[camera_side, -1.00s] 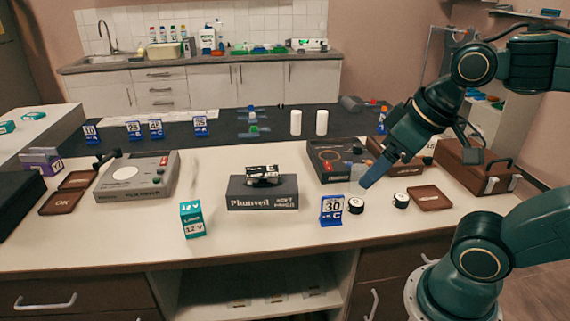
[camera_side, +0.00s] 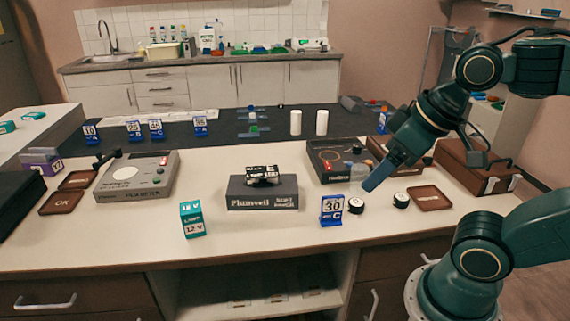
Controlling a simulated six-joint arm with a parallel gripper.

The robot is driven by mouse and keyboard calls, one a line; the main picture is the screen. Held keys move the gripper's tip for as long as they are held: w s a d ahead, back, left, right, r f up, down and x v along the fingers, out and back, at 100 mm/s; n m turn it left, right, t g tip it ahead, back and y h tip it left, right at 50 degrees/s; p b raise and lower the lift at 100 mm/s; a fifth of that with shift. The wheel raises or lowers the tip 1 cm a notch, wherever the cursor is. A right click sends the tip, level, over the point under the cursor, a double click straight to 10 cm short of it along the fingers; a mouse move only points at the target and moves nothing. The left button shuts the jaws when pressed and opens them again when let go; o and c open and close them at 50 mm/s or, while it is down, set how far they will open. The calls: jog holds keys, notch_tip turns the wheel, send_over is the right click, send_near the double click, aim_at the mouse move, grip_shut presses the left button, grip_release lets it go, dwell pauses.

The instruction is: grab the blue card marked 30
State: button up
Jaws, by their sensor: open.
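The blue card marked 30 (camera_side: 332,210) stands upright near the front of the white counter, right of centre, with a "C" under the number. My gripper (camera_side: 370,186) is above the counter, to the right of the card and a little higher, apart from it. Its blue fingers point down and to the left. It is open, and I see nothing held in it. The gap between the fingers is hard to make out from this side.
Two small black-and-white round pieces (camera_side: 356,205) (camera_side: 401,200) sit right of the card. A grey Plumveil block (camera_side: 262,192) stands to its left, with a teal lamp box (camera_side: 192,219) further left. An open dark case (camera_side: 340,160) lies behind. Counter in front is clear.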

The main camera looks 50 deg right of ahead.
jog(key=shift+c, duration=0.4)
jog(key=c, duration=0.8)
jog(key=shift+o, duration=0.2)
jog(key=w+d+f+n+g, duration=0.2)
jog(key=w+d+f+n, duration=0.35)
jog(key=w+d, duration=0.35)
jog(key=w+d+f+n+y, duration=0.3)
jog(key=d+f, duration=0.6)
jog(key=shift+w+d, duration=0.15)
jog(key=shift+d, duration=0.05)
